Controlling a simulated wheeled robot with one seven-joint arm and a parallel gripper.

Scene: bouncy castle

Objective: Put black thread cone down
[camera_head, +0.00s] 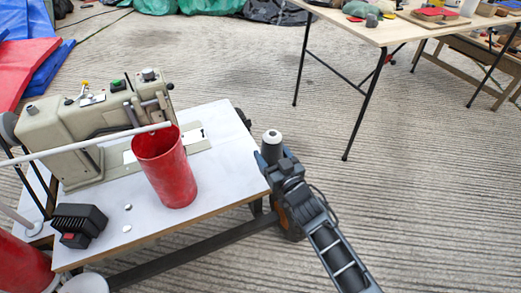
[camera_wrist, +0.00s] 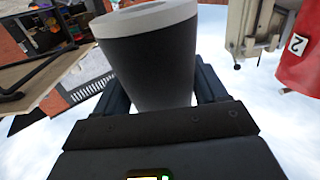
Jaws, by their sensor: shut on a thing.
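The black thread cone (camera_wrist: 155,65) has a pale top and stands between the two fingers of my gripper (camera_wrist: 160,98) in the wrist view. My gripper is shut on it. In the head view, the cone's pale top (camera_head: 272,137) shows at the end of my arm, just off the right edge of the white sewing table (camera_head: 222,180). My gripper (camera_head: 272,155) is beside that table edge. The cone's lower end is hidden by my gripper.
A red cylinder (camera_head: 165,170) stands on the table in front of a beige sewing machine (camera_head: 75,130). A black box (camera_head: 78,222) lies at the front left. The table's right front part is clear. A wooden table (camera_head: 385,30) stands at the back right.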

